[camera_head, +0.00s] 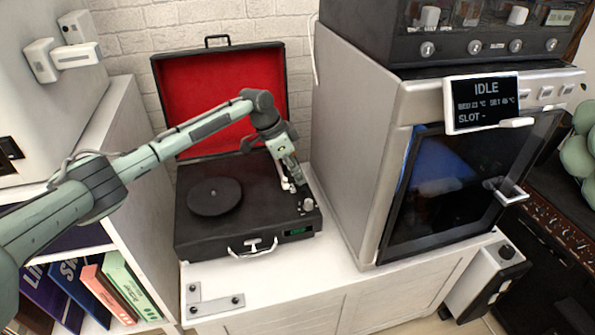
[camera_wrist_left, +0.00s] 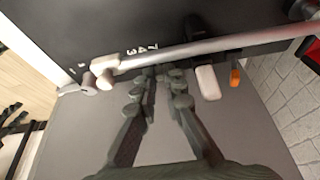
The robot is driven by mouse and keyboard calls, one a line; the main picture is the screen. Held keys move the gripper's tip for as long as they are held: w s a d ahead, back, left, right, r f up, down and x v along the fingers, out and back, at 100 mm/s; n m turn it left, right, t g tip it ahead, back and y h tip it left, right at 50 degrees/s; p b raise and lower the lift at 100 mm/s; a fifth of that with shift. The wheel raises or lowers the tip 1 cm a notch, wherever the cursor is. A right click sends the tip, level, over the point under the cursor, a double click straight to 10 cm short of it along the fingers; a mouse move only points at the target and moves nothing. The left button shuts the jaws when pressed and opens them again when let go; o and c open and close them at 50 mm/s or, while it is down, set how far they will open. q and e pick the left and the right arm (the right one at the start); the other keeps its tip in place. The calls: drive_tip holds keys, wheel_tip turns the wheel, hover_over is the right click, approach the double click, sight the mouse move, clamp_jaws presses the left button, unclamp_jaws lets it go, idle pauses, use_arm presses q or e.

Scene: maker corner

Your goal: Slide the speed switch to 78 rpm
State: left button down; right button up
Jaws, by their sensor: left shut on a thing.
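The black record player (camera_head: 245,240) stands on the white cabinet with its red-lined lid open. It has a dark platter (camera_head: 214,196) at left and a small green display (camera_head: 298,231) at the front. My left gripper (camera_head: 289,184) reaches down to the right side of the deck. In the left wrist view its fingers (camera_wrist_left: 160,80) are close together beside white speed marks (camera_wrist_left: 142,50), next to the silver tonearm (camera_wrist_left: 200,50). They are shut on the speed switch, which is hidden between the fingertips. My right gripper is not in view.
A large grey machine (camera_head: 345,130) with an IDLE screen (camera_head: 486,101) stands close to the player's right. A white lever (camera_wrist_left: 208,82) and an orange one (camera_wrist_left: 235,77) sit near the fingers. A metal bracket (camera_head: 215,303) lies on the white top.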

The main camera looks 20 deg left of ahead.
use_arm(q)
drive_tip(key=shift+w+a+r, duration=0.1)
drive_tip(key=shift+w+a, duration=0.1)
drive_tip(key=c, duration=1.6)
unclamp_jaws()
